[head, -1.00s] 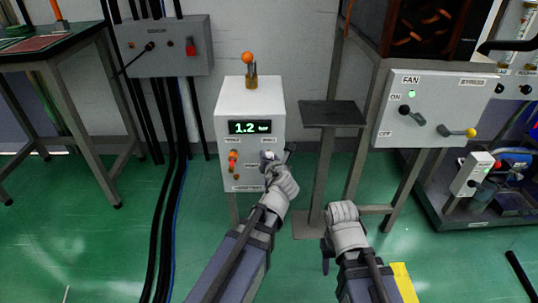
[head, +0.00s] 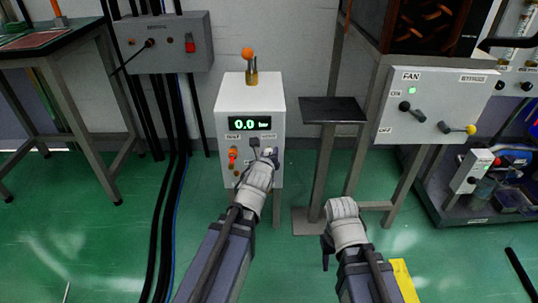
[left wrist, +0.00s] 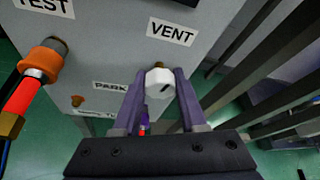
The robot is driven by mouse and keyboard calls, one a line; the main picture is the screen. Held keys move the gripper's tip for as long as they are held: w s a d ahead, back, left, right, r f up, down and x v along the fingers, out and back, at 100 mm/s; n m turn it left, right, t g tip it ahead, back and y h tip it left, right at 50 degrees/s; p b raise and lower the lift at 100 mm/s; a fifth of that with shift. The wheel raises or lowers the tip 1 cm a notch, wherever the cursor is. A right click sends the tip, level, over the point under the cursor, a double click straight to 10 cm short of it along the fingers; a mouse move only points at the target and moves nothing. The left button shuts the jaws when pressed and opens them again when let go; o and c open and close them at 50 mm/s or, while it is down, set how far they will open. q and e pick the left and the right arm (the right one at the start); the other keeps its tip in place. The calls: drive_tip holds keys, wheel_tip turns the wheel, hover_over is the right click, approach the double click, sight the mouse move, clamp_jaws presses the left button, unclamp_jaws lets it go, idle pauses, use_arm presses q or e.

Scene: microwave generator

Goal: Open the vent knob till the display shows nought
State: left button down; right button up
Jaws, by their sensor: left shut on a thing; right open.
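The white box (head: 275,107) stands mid-view with a lit green display (head: 257,123), which reads 0.0. The white vent knob (left wrist: 157,83) sits below the VENT label (left wrist: 171,32) in the left wrist view, with a slanted dark mark on its face. My left gripper (left wrist: 159,90) is shut on this knob, one finger on each side. In the head view my left gripper (head: 264,153) is at the lower right of the box front and largely covers the knob. My right gripper (head: 327,240) is open and away from the box, low in view; its fingers are hard to make out.
An orange TEST fitting with a red hose (left wrist: 38,62) is left of the knob. A grey stand (head: 333,111) is right of the box. The FAN panel (head: 440,95) is further right. Black cables (head: 168,200) run down on the left.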

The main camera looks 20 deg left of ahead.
use_arm(q)
drive_tip(key=shift+n, duration=0.3)
use_arm(e)
drive_tip(key=shift+f, duration=0.1)
use_arm(q)
drive_tip(key=shift+c, duration=2.3)
unclamp_jaws()
